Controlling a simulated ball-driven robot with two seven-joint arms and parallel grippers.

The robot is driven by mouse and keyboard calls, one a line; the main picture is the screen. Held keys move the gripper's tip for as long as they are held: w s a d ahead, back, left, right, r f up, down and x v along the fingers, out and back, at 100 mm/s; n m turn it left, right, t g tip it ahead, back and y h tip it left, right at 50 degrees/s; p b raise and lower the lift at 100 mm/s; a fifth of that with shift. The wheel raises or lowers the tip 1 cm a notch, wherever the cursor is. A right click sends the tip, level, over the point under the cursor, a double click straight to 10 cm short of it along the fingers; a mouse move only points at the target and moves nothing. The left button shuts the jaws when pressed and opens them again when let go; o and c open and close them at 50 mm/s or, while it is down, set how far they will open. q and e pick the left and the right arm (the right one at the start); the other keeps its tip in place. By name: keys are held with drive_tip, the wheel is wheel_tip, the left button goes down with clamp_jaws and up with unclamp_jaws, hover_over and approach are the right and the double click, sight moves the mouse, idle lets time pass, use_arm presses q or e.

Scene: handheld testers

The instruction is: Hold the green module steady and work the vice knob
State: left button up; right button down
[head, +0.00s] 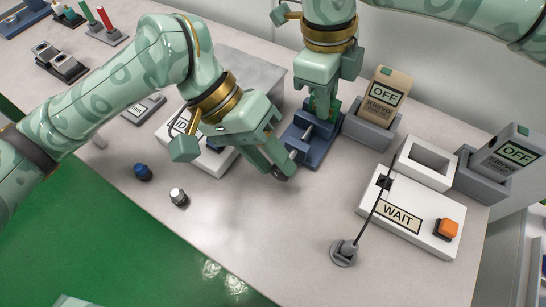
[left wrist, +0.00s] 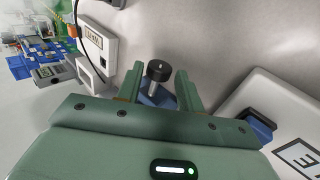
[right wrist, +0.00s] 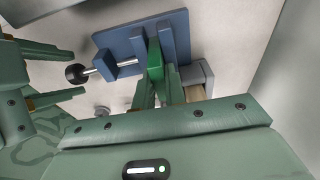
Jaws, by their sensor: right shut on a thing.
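The blue vice (head: 325,152) stands on the bench at the centre and shows in the right wrist view (right wrist: 112,45). The green module (right wrist: 155,60) stands upright between its jaws. My right gripper (head: 321,115) comes from above and is shut on the module. The vice's black knob (left wrist: 158,70) sits on the end of a metal screw; it also shows in the right wrist view (right wrist: 76,73). My left gripper (head: 281,170) is open at the knob, with one finger on each side. Finger contact with the knob is not clear.
Two testers reading OFF (head: 385,95) (head: 510,155) stand in grey cradles at the right. A white box reading WAIT (head: 405,220) has an orange button. Blue (head: 143,172) and white (head: 178,197) knobs lie front left.

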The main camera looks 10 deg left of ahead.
use_arm(q)
drive_tip(key=shift+s+d+f, duration=0.1)
drive_tip(key=shift+d+f, duration=0.2)
drive_tip(key=shift+f, duration=0.1)
drive_tip(key=c, duration=0.7)
drive_tip(key=shift+d+r+y, duration=0.1)
drive_tip(key=shift+y, duration=0.2)
